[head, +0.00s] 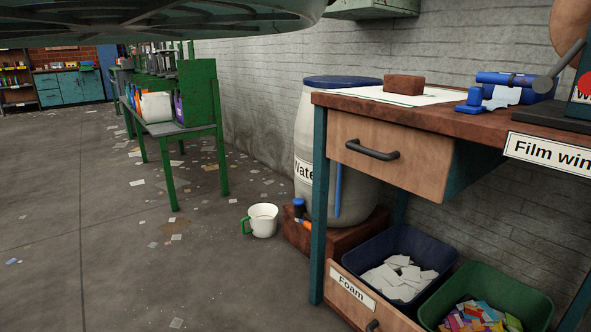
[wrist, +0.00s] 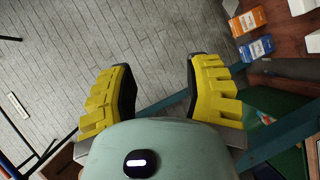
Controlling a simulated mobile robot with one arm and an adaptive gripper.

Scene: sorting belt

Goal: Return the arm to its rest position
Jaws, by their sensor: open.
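My gripper (wrist: 160,92) shows in the wrist view with its two yellow ribbed fingers spread wide apart. Nothing is between the fingers; the grey brick wall (wrist: 120,40) shows behind the gap. My gripper does not show in the head view.
In the head view a wooden workbench (head: 430,117) with a closed drawer (head: 388,157) stands at right. Below it are a blue bin (head: 352,262) of white scraps and a green bin (head: 535,300). A white mug (head: 263,220) sits on the floor. The floor at left is mostly open.

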